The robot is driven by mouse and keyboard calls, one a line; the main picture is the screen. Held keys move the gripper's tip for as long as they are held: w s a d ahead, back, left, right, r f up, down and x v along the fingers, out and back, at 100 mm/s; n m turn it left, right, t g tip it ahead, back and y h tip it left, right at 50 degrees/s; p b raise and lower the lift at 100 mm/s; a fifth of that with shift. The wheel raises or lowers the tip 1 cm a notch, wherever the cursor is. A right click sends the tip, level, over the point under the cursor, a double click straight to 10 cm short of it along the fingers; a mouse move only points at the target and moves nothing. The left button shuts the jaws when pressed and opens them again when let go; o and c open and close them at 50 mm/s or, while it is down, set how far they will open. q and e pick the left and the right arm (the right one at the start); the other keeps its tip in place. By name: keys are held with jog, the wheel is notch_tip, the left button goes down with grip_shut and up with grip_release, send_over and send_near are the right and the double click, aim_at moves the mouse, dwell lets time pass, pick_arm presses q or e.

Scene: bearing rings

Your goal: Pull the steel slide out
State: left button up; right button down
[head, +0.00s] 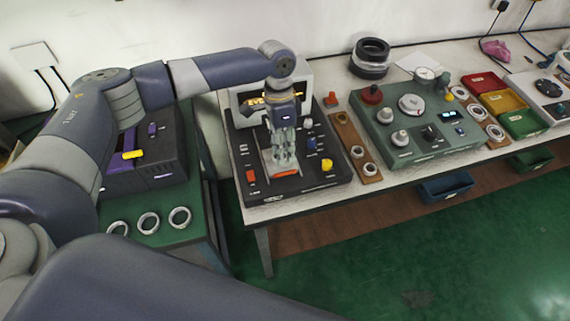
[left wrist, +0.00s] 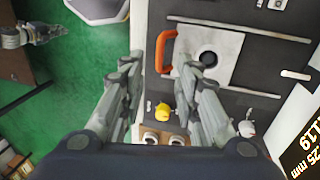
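The steel slide (left wrist: 213,55) is a pale plate with a round dark hole and an orange handle (left wrist: 164,52) at one end. In the head view the slide (head: 268,158) lies on the black machine, partly hidden under my left gripper (head: 284,140). My left gripper (left wrist: 158,68) points down over it. In the left wrist view its two fingers are spread apart, with nothing between them, and the handle shows just beyond and between the fingertips. I cannot tell whether the fingers touch it. My right gripper is in neither view.
The black machine (head: 241,138) carries a red switch (head: 251,176) and a yellow knob (head: 327,165) beside the slide. A wooden strip with rings (head: 350,139) and a green machine (head: 396,114) stand to the right. Open green floor (head: 400,250) lies before the bench.

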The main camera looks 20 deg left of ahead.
pick_arm(q)
jog(key=p, duration=0.1)
send_over(285, 166)
jog(key=s+d, duration=0.1)
jog(key=s, duration=0.2)
jog(key=shift+w+a+x, duration=0.1)
jog(key=shift+w+x, duration=0.05)
jog(key=shift+x, duration=0.85)
jog(key=shift+w+a+x, duration=0.1)
jog(key=shift+a+x, duration=0.05)
jog(key=shift+x, duration=0.9)
jog(key=shift+w+a+x, duration=0.1)
jog(key=shift+w+x, duration=0.05)
jog(key=shift+x, duration=0.85)
jog(key=shift+f, duration=0.1)
jog(key=shift+c, duration=0.2)
grip_shut()
